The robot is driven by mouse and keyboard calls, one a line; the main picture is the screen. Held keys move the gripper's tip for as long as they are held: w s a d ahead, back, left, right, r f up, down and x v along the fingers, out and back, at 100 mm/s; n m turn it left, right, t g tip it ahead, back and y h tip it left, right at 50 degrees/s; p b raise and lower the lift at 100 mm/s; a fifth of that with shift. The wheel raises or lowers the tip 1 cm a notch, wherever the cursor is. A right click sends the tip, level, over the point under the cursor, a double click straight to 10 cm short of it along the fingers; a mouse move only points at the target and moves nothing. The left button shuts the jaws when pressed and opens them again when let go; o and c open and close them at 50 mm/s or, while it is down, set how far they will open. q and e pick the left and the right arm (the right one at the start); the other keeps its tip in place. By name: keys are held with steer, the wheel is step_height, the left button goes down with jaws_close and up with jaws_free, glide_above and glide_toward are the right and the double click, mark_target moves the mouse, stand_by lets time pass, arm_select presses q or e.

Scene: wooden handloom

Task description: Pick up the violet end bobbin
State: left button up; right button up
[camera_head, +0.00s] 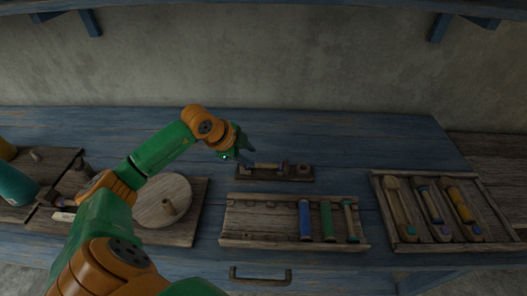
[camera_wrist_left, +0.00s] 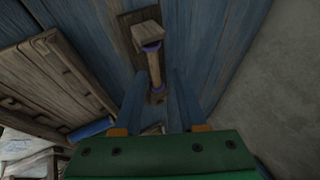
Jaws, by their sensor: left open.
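The violet end bobbin (camera_wrist_left: 156,68) is a pale wooden rod with violet ends. It lies in a small wooden holder (camera_wrist_left: 148,38) on the blue bench. In the head view the bobbin (camera_head: 268,167) is small and dark on the holder (camera_head: 245,175) at the middle of the bench. My left gripper (camera_head: 246,156) is at the holder's left end, over it. In the left wrist view its two blue fingers (camera_wrist_left: 158,88) are open, one on each side of the bobbin's line. I cannot tell whether they touch it. My right gripper is not in view.
A wooden tray (camera_head: 262,220) with blue and green bobbins stands in front of the holder. Another tray (camera_head: 379,195) with several shuttles stands at the right. A round wooden disc with a peg (camera_head: 165,192) is at the left. The bench behind the holder is clear.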

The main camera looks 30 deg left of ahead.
mark_target(267, 164)
arm_select(q)
steer(key=shift+w+d+f, duration=0.25)
steer(key=shift+w+d+f+p, duration=0.3)
steer(key=shift+d+p, duration=0.1)
steer(key=shift+d, duration=0.25)
steer(key=shift+w+d+f+p, duration=0.15)
steer(key=shift+d+f+p, duration=0.15)
steer(key=shift+d, duration=0.3)
steer(key=x, duration=0.3)
steer(key=shift+d, duration=0.15)
steer(key=shift+w+f, duration=0.25)
steer(key=shift+s+r, duration=0.1)
jaws_close()
